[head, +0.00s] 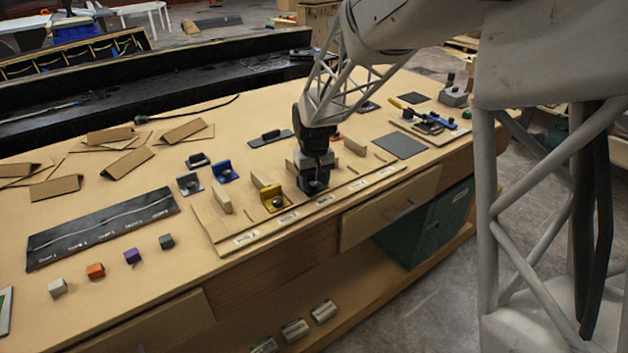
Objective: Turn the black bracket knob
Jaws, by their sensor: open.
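My gripper (318,160) points down over the wooden board with labelled slots, in the middle of the table. The black bracket (308,186) appears to stand on the board right under and in front of the gripper. Both are dark, so their outlines merge, and its knob is hard to make out. The fingers look open; I cannot tell whether they touch the knob. A yellow bracket (276,200) with a dark knob stands on the same board just left of the gripper.
A black labelled strip (100,228) and small coloured cubes (132,256) lie further left. Wooden dividers (222,200) rise from the board. Tools (430,122) lie at the right.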

